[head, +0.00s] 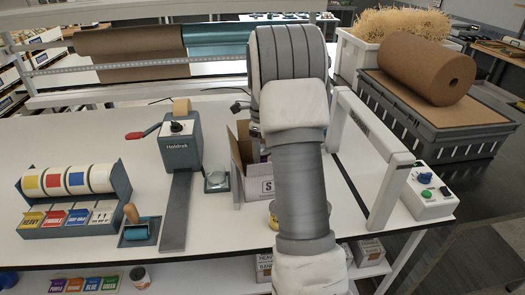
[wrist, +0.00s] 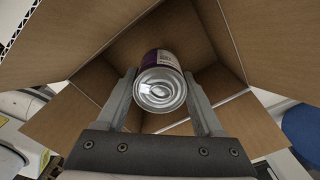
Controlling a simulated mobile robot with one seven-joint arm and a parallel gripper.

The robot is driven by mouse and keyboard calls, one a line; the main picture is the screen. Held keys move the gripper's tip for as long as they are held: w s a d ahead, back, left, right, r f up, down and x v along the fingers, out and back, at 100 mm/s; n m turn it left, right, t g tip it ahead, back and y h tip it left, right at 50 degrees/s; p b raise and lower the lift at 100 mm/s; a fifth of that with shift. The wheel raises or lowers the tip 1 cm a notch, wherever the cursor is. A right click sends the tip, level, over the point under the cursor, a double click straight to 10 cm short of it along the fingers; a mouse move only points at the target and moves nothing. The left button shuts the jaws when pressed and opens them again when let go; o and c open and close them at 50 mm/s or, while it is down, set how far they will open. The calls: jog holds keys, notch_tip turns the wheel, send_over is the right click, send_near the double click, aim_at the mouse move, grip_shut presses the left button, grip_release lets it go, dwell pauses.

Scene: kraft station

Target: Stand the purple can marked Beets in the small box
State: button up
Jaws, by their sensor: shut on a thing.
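The purple can (wrist: 163,58) is between the two fingers of my gripper (wrist: 163,95) in the wrist view. Its silver lid faces the camera, and its label text cannot be read. My gripper is shut on the can and holds it inside the open mouth of a cardboard box. The small box (head: 241,165) stands on the white table in the head view, with its flaps open and an S printed on its front. My arm hides much of the box, my gripper and the can there. Whether the can touches the box floor cannot be told.
A white frame (head: 379,150) stands right of the box, with a button panel (head: 428,195) beyond it. A label roll holder (head: 70,195) sits farther left.

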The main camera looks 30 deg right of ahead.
jog(key=shift+f+b, duration=0.95)
jog(key=shift+f, duration=1.05)
jog(key=o, duration=1.5)
jog(key=shift+o, duration=0.2)
notch_tip(320, 180, up, 16)
jog(key=p, duration=1.2)
